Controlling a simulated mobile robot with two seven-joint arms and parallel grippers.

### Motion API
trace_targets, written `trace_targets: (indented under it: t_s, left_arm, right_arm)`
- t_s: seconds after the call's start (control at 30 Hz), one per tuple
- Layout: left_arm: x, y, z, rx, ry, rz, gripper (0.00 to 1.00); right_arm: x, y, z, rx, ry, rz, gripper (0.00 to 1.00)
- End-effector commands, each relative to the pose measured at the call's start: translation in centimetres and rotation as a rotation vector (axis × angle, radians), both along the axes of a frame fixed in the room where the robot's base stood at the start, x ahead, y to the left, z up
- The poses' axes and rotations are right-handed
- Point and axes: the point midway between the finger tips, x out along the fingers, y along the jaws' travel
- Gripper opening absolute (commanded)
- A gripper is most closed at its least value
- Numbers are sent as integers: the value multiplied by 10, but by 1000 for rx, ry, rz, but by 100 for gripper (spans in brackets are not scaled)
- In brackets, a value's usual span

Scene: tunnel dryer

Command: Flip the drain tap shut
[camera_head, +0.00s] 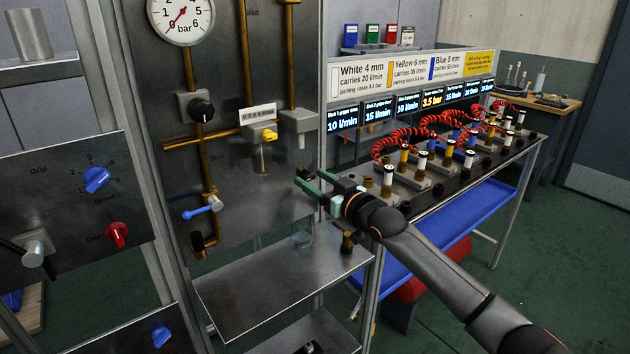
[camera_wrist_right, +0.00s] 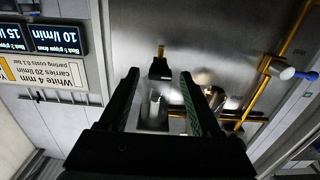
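A small tap with a blue lever (camera_head: 196,212) sits low on the brass pipe of the steel panel (camera_head: 285,190), above a brass outlet elbow. Its lever points left and slightly down. In the right wrist view the blue lever (camera_wrist_right: 305,75) is at the far right. My left gripper is not in view.
A pressure gauge (camera_head: 181,18) and black knob (camera_head: 201,110) are above the blue lever. A steel shelf (camera_head: 235,299) juts out below. The hose bench (camera_head: 440,196) stands right, beneath my right arm. A control panel (camera_head: 65,205) stands left.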

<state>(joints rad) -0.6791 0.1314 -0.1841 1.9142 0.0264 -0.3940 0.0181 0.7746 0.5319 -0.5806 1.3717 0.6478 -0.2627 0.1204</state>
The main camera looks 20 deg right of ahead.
Motion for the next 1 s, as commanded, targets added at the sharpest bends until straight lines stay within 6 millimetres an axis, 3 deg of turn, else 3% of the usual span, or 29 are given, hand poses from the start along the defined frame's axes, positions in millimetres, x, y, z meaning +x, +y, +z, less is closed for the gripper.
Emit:
trace_targets:
  t_s: [0.27, 0.47, 1.0]
  left_arm:
    - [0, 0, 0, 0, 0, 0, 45]
    - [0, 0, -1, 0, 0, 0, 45]
    - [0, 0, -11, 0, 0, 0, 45]
  right_arm:
    - [-1, 0, 0, 2, 1, 0, 66]
    - [-14, -5, -1, 2, 2, 1, 66]
    - [-97, -35, -2, -2, 0, 0, 66]
